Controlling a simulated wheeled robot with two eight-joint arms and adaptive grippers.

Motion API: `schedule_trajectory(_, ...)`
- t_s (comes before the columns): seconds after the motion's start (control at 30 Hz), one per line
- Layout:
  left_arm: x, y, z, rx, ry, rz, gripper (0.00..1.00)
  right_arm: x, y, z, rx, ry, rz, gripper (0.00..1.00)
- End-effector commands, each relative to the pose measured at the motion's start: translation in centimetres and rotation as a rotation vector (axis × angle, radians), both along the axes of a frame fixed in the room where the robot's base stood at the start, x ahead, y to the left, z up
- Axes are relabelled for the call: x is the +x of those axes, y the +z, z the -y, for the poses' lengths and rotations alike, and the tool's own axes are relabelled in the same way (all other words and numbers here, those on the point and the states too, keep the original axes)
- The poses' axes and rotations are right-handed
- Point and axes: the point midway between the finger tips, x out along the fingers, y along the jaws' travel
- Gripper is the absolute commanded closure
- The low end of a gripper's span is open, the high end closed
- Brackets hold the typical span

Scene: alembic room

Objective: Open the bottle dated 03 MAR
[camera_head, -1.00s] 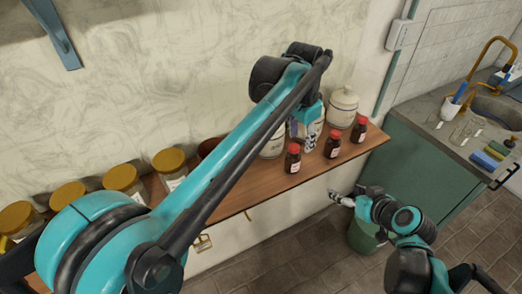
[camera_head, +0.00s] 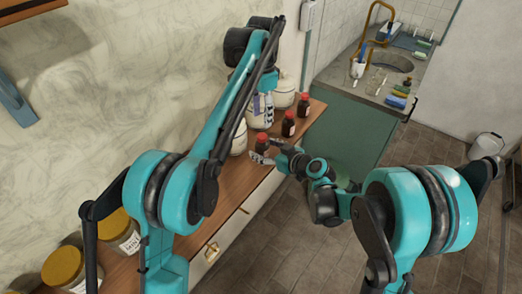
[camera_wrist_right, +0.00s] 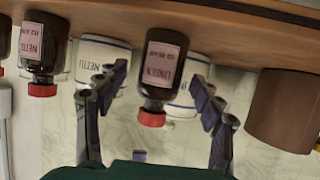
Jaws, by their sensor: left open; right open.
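Three small dark bottles with red caps stand along the shelf's front edge: the nearest (camera_head: 262,141), the middle one (camera_head: 288,123) and the far one (camera_head: 303,104). My right gripper (camera_head: 267,152) is open at the nearest bottle. In the upside-down right wrist view, that bottle (camera_wrist_right: 162,62) stands between the spread fingers (camera_wrist_right: 158,88); its label appears to read LINDEN, with a small date line I cannot read surely. Another bottle (camera_wrist_right: 42,48) shows at left.
White jars (camera_head: 284,93) stand behind the bottles on the wooden shelf (camera_head: 200,241). A brown pot (camera_wrist_right: 290,112) is beside the gripper in the wrist view. Yellow-lidded jars (camera_head: 117,231) stand at lower left. A sink counter (camera_head: 350,85) is beyond.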

Motion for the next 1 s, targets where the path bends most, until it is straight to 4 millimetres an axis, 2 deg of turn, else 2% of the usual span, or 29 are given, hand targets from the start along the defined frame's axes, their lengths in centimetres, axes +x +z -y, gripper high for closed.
schedule_trajectory(0.2,-0.01,0.02,0.01,0.000,0.000,0.000,0.56,1.14,-0.62,-1.00,0.001,0.001,-0.001,0.33)
schedule_trajectory(0.47,-0.01,0.02,0.00,0.000,0.001,0.000,0.56,1.23,-0.66,-1.05,0.001,0.000,-0.001,0.33)
schedule_trajectory(0.7,-0.01,0.02,-0.01,0.000,0.001,0.000,0.56,1.21,-0.66,-1.02,0.001,0.000,-0.001,0.96)
schedule_trajectory(0.73,-0.01,0.02,-0.01,0.000,0.001,0.000,0.56,1.21,-0.66,-1.02,0.001,0.000,-0.001,1.00)
schedule_trajectory(0.87,-0.01,0.02,-0.01,0.000,-0.010,0.000,0.56,1.21,-0.66,-1.03,0.000,0.000,-0.001,1.00)
schedule_trajectory(1.0,-0.01,0.02,-0.02,0.000,-0.124,0.000,0.56,1.21,-0.67,-1.03,0.000,0.000,-0.001,1.00)
